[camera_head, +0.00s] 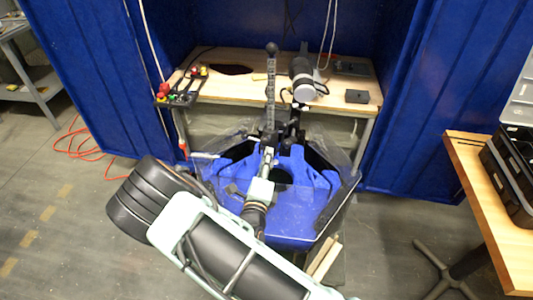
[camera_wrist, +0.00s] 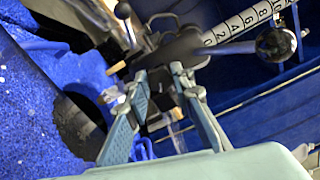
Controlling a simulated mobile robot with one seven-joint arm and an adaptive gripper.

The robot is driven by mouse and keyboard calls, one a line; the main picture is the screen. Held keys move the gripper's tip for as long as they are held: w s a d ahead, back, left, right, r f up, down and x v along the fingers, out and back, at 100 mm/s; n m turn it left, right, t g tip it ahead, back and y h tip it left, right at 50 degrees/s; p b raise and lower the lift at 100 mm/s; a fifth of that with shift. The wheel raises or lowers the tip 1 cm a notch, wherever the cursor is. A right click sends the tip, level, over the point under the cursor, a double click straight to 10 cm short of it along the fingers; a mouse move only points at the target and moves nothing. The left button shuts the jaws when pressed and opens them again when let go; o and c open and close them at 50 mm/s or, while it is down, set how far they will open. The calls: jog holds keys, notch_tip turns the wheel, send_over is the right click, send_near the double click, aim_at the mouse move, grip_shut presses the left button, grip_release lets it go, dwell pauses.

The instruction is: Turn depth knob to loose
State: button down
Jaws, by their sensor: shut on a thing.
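The thruster's mount has an upright shaft with a numbered scale (camera_head: 270,95), topped by a black ball. The scale (camera_wrist: 243,22) also shows in the wrist view. The dark clamp around the shaft's foot (camera_wrist: 165,50) lies at my fingertips, where I take the depth knob to be. The knob's outline and its setting cannot be made out. My gripper (camera_head: 267,156) reaches the clamp from the front. In the wrist view, its two fingers (camera_wrist: 159,76) converge on the dark part and are shut on it. The fingers hide part of the grip.
Blue curtains flank both sides. A table with a black case (camera_head: 510,165) stands right.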

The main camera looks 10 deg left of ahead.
jog(key=n+p, duration=0.4)
jog(key=n, duration=0.7)
jog(key=shift+f+n, duration=0.15)
jog(key=shift+n, duration=0.15)
jog(key=shift+p, duration=0.3)
jog(key=c, duration=1.7)
grip_release()
jog(key=shift+o, duration=0.2)
jog(key=shift+s, duration=0.1)
jog(key=s, duration=1.2)
jog(key=shift+d, duration=0.35)
